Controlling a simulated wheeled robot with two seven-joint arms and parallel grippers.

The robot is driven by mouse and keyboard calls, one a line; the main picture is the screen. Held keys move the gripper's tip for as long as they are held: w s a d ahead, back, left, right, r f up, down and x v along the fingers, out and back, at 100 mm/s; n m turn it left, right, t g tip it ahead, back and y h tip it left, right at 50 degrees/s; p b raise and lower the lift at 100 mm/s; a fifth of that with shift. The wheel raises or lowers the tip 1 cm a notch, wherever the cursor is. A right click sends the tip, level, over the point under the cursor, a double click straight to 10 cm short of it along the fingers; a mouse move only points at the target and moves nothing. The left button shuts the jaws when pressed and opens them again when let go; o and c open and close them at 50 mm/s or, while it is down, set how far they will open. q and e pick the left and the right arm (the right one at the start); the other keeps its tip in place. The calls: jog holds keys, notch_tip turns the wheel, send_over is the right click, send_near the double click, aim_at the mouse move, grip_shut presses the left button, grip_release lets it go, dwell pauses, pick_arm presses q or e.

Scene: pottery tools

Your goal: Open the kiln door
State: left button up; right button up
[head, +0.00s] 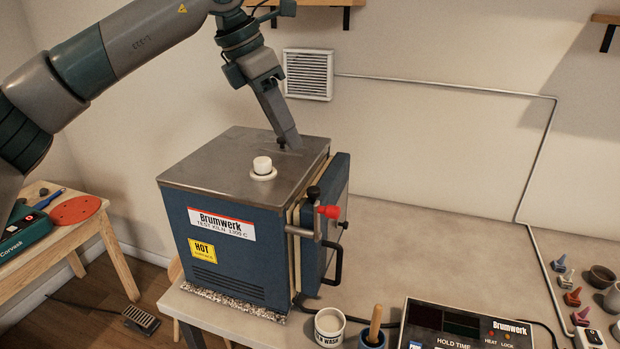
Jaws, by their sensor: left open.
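The kiln (228,228) is a blue box with a grey metal top, standing at the left end of the worktable. Its blue door (341,188) is on the right side, seen nearly edge-on, with a pale strip between it and the body. I cannot tell whether the door is fully closed. A latch with a red knob (328,211) sits at the front edge, and a black handle (337,265) is on the door. My left gripper (289,144) is open and empty, pointing down at the top's back right corner. Contact is unclear. My right gripper is out of view.
A white plug (262,167) stands on the kiln top. A white cup (329,326), a pot with a wooden handle (374,328) and a controller box (464,326) stand in front. The table (440,230) right of the door is clear. Small pottery items stand far right.

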aim_at(313, 188)
pick_arm(q)
jog(key=p+x, duration=0.4)
jog(key=x, duration=0.8)
jog(key=shift+w+d+f+p, duration=0.1)
jog(key=shift+f+p, duration=0.1)
jog(key=shift+p, duration=0.2)
jog(key=shift+w+d+f, duration=0.1)
jog(key=shift+d+f, duration=0.1)
jog(key=shift+f, duration=0.4)
jog(key=shift+c, duration=0.2)
grip_shut()
